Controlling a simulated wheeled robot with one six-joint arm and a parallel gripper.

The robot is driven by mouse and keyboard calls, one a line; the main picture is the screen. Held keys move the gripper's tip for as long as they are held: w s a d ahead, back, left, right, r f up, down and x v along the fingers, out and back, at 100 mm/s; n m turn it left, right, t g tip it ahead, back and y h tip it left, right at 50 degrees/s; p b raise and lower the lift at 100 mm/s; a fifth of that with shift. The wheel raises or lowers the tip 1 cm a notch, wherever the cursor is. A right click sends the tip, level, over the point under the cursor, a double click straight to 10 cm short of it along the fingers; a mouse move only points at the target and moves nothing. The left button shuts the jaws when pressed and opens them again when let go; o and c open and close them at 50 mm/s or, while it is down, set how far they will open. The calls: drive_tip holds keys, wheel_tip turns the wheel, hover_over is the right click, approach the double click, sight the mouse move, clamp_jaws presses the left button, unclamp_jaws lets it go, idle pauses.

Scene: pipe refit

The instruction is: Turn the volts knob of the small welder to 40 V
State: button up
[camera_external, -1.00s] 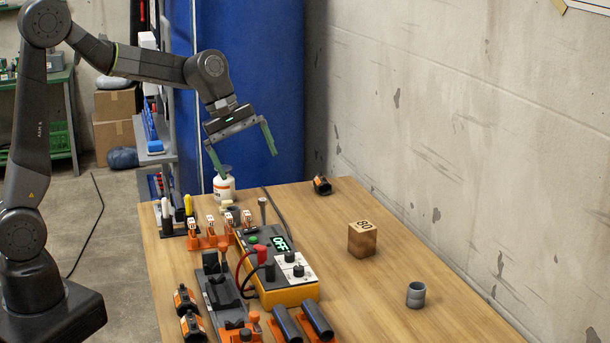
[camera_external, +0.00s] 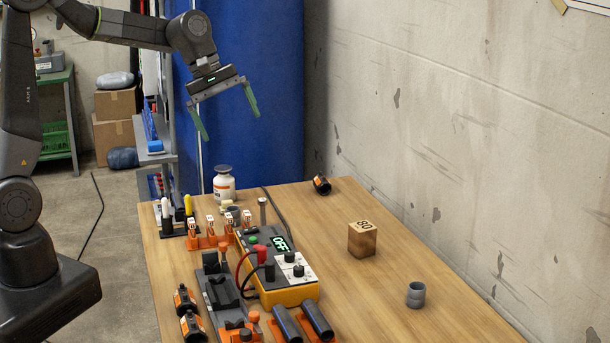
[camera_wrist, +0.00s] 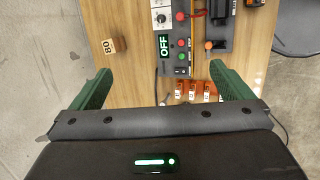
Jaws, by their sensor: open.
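The small welder (camera_external: 285,296) is an orange and grey box on the wooden table, and its display (camera_external: 282,243) reads OFF. Two dark knobs sit on its white panel: an upper knob (camera_external: 289,257) and a lower knob (camera_external: 298,270). I cannot read which is volts. The welder's display (camera_wrist: 164,44) and part of the white panel (camera_wrist: 161,18) also show at the top of the wrist view. My gripper (camera_external: 229,125) is open and empty, high above the table's far end, well away from the knobs. Its green fingers (camera_wrist: 160,85) are spread wide in the wrist view.
Red and black cables (camera_external: 245,268) plug into the welder's left side. A clamp fixture (camera_external: 220,292) stands left of it, orange holders (camera_external: 208,241) behind. A wooden block marked 80 (camera_external: 362,240) and a grey pipe coupling (camera_external: 416,295) stand right. A white bottle (camera_external: 224,186) stands at the back.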

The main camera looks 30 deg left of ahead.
drive_tip(key=c, duration=1.1)
drive_tip(key=shift+w+d+f, duration=0.1)
drive_tip(key=shift+w+f, duration=0.05)
drive_tip(key=shift+f, duration=0.15)
drive_tip(key=shift+c, duration=0.3)
drive_tip(key=n+g+b, duration=0.3)
drive_tip(key=b, duration=0.2)
approach(289, 253)
drive_tip(key=shift+g, duration=0.3)
drive_tip(key=x, duration=0.2)
drive_tip(key=p+x, duration=0.1)
drive_tip(key=x, duration=0.5)
drive_tip(key=shift+w+d+f+p, duration=0.15)
drive_tip(key=shift+w+f+p, duration=0.15)
drive_tip(key=shift+p, duration=0.05)
drive_tip(key=shift+y, duration=0.3)
clamp_jaws()
